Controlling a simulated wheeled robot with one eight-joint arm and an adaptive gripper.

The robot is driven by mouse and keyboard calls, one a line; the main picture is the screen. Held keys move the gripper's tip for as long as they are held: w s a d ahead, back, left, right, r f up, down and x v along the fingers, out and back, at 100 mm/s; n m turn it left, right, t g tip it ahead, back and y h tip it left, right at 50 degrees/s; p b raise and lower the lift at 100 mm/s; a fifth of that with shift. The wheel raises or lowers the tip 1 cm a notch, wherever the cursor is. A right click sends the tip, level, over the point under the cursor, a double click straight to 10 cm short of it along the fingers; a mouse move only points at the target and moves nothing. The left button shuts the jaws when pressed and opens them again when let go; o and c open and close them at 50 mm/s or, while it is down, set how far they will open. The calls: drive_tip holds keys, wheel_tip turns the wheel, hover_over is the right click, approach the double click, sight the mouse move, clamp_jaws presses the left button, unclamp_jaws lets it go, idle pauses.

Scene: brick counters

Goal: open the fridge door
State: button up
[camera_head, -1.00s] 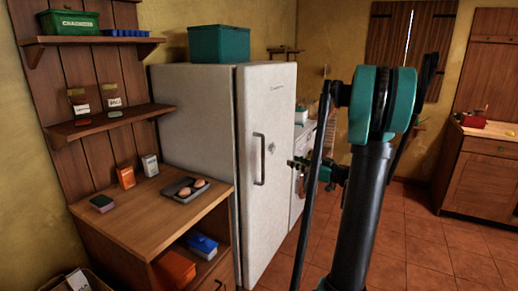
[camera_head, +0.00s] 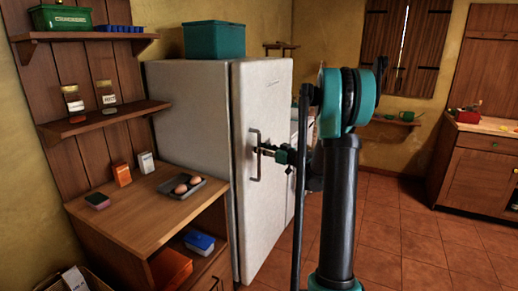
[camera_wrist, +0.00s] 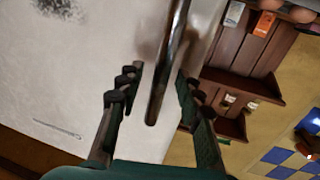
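The white fridge (camera_head: 190,110) stands against the wall, and its door (camera_head: 265,210) looks shut, with a dark seam along the near edge. A dark metal bar handle (camera_head: 255,172) runs upright on the door. In the wrist view, the handle (camera_wrist: 168,65) passes between the two spread dark fingers of my gripper (camera_wrist: 160,85). A gap shows on both sides of the bar, so the fingers are open around it and do not appear to press on it.
A wooden counter (camera_head: 130,215) with a grey egg tray (camera_head: 196,188) stands left of the fridge. A teal box (camera_head: 215,40) sits on top of the fridge. The tiled floor (camera_head: 400,235) to the right is clear, up to a wooden cabinet (camera_head: 478,170).

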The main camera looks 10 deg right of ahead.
drive_tip(key=shift+w+a, duration=0.35)
drive_tip(key=shift+w, duration=0.05)
clamp_jaws()
idle(0.4)
